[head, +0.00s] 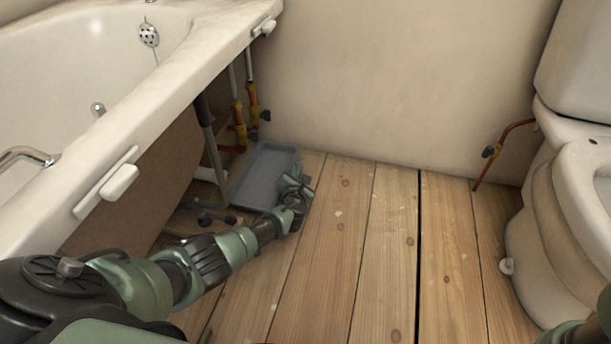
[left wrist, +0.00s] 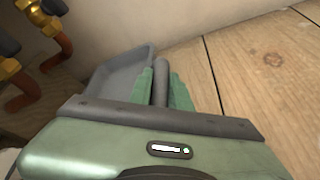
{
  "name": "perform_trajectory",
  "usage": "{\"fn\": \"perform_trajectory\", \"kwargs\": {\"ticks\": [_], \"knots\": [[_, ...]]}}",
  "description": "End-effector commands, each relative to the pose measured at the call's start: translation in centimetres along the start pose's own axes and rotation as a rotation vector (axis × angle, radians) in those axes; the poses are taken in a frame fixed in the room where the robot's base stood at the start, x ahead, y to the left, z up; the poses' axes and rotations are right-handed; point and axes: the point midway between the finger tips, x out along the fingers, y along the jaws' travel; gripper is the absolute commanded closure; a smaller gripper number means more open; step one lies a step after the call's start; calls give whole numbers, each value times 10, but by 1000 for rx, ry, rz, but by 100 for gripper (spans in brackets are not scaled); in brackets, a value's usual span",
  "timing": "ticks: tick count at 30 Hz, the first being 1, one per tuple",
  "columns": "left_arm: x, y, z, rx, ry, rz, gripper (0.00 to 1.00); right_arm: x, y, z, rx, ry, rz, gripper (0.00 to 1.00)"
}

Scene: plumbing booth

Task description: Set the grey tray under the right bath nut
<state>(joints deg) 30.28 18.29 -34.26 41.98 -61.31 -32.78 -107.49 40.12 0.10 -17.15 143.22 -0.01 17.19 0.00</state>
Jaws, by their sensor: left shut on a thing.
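The grey tray (head: 262,172) is shallow and rectangular, and lies at or just above the floorboards beside the open end of the bath. My left gripper (head: 297,184) is shut on the tray's right side. In the left wrist view the fingers (left wrist: 162,88) close around a grey rounded bar at the tray (left wrist: 118,72). The right bath nut (head: 253,96) is brass, on the right one of two pipes under the bath's end. The tray's far end is close to the pipes, to their right in the picture. Whether the tray touches the floor is unclear. My right gripper is out of view.
The left pipe with its brass fitting (head: 238,114) and a grey waste pipe (head: 211,140) stand left of the tray. The bath rim (head: 150,125) overhangs them. The wall (head: 380,90) is behind. Open floorboards (head: 350,250) lie right, then the toilet (head: 560,220).

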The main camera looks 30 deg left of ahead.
Motion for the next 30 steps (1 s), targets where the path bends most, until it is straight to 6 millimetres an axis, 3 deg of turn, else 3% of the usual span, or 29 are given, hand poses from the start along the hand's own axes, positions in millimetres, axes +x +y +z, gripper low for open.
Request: {"fn": "perform_trajectory", "kwargs": {"ticks": [22, 30], "knots": [[18, 58, -43, 2, -1, 2, 100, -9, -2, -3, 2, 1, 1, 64], [23, 46, -54, 1, -2, 0, 100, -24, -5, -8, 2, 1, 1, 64]]}}
